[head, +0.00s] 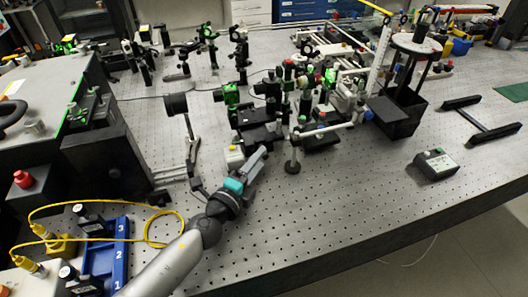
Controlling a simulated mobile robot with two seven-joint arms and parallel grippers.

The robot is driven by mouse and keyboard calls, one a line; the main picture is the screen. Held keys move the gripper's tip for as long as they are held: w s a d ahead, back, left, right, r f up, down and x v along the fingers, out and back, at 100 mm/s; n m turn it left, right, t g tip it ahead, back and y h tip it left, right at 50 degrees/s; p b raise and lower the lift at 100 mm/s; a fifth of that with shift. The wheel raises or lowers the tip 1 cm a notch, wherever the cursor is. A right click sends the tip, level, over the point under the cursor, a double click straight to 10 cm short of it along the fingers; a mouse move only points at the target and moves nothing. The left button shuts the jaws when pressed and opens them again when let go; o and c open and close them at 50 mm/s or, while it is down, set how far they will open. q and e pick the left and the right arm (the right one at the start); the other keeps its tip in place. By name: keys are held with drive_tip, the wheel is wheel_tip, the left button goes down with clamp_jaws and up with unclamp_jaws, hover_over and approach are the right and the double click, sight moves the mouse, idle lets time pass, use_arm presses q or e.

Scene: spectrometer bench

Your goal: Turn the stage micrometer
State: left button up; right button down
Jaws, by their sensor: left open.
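My left gripper (250,160) reaches in from the bottom left, over the front of the perforated bench. Its jaws are open and point up and away, just in front of a dark stage (262,133). A small pale block with a yellow top (235,157) is close beside the fingers on their left; I cannot tell whether they touch. The stage carries black and green optical mounts (228,94). The stage micrometer cannot be picked out clearly at this size; the gripper and nearby mounts may partly hide it. My right gripper is not in view.
A blue numbered holder (110,260) and yellow cable are at lower left. The bench front right is clear around a black box (436,165).

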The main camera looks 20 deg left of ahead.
use_arm(q)
drive_tip(key=shift+x, duration=1.8)
clamp_jaws()
